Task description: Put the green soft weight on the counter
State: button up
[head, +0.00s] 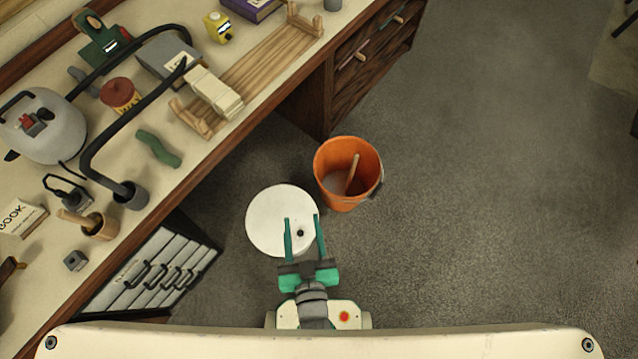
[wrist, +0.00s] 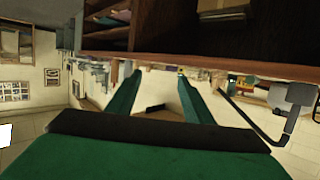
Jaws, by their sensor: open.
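The green soft weight (head: 158,149) looks like a small wavy green roll. It lies on the counter (head: 190,160) near its front edge, left of the wooden rack in the head view. My gripper (head: 302,217) is open and empty, with its two green fingers apart. In the head view it appears over a round white top, off the counter to the right of and below the weight. The gripper's fingers also show in the wrist view (wrist: 159,74), with nothing between them. I cannot make out the weight in the wrist view.
An orange bucket (head: 335,187) with a stick stands on the floor beside the round white top (head: 264,218). Open floor lies to the right.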

jog(key=s+d+r+m+h, duration=0.1)
jog(key=s+d+r+h, duration=0.1)
jog(key=s+d+r, duration=0.2)
jog(key=s, duration=0.3)
jog(key=shift+s+r+m+t, duration=0.3)
jog(key=shift+t, duration=0.1)
jog(key=c, duration=0.4)
